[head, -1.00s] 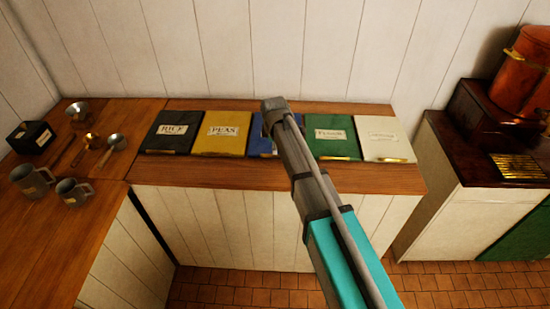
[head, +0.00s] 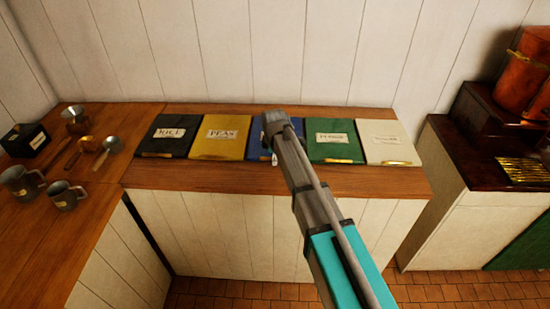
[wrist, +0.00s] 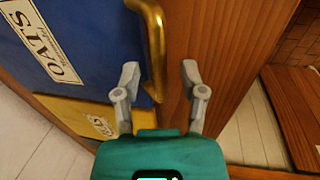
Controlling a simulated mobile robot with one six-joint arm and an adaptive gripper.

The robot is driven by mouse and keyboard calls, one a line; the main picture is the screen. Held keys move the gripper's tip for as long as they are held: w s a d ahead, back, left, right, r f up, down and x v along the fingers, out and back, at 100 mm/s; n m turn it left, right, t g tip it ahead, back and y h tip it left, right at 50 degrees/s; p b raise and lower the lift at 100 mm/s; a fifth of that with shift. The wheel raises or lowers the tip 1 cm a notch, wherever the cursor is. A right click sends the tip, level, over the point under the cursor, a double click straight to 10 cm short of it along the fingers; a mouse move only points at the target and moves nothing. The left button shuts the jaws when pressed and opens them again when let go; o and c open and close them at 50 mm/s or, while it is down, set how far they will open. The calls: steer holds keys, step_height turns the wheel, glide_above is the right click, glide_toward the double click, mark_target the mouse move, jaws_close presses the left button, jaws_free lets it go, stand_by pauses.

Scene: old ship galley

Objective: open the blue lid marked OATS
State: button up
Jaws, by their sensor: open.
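The blue lid (wrist: 92,28) marked OATS fills the upper left of the wrist view, lying flat and shut in the wooden counter. Its brass handle (wrist: 155,40) runs along the lid's edge. My gripper (wrist: 160,80) is open, its two grey fingers apart, with the near end of the brass handle showing between them; I cannot tell whether they touch it. In the head view the blue lid (head: 255,153) is mostly hidden behind my arm, between the yellow and green lids.
A yellow PEAS lid (head: 220,138) and a black RICE lid (head: 168,136) lie to the left. A green lid (head: 333,141) and a white lid (head: 390,143) lie to the right. Mugs (head: 66,194) and scoops stand on the left counter. The wooden front edge (head: 230,178) is clear.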

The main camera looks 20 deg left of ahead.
jaws_close()
steer(key=shift+w+d+r, duration=0.1)
steer(key=shift+w, duration=0.05)
stand_by(0.4)
